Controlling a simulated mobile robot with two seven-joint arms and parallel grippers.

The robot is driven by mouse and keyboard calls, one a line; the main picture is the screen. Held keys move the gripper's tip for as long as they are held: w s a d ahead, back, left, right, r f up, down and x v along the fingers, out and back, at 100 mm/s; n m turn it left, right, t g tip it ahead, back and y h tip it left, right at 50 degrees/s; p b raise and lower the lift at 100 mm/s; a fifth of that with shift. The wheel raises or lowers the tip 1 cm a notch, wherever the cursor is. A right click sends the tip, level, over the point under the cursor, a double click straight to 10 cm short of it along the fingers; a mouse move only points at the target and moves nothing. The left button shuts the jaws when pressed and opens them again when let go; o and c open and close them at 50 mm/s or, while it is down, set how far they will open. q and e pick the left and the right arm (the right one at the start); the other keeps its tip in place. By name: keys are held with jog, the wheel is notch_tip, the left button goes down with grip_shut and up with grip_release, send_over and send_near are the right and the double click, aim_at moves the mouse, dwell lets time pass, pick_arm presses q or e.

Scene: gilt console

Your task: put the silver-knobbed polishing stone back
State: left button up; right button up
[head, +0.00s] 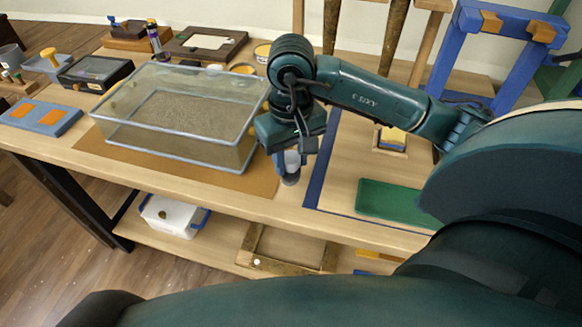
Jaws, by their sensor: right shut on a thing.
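My right gripper (291,156) points down near the front edge of the table, just right of the glass tank. It is shut on a small grey and whitish piece, which looks like the silver-knobbed polishing stone (290,181). The fingers hide its upper part, so I cannot make out the knob clearly. The piece is over the wooden top near the brown mat's right end; I cannot tell whether it touches the surface. My left gripper is not in view.
A glass tank of sand (180,151) stands on a brown mat (262,187). A green tray (385,199) lies to the right, inside a blue-edged area. A small wooden holder (391,149) stands behind it. A blue frame (455,50) rises at the back right. Boxes and tools crowd the left.

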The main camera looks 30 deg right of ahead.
aim_at(291, 169)
notch_tip(291, 169, down, 3)
jog(key=shift+f, duration=0.1)
jog(key=shift+f, duration=0.2)
jog(key=o, duration=1)
jog(key=shift+r, duration=0.1)
jog(key=shift+r, duration=0.1)
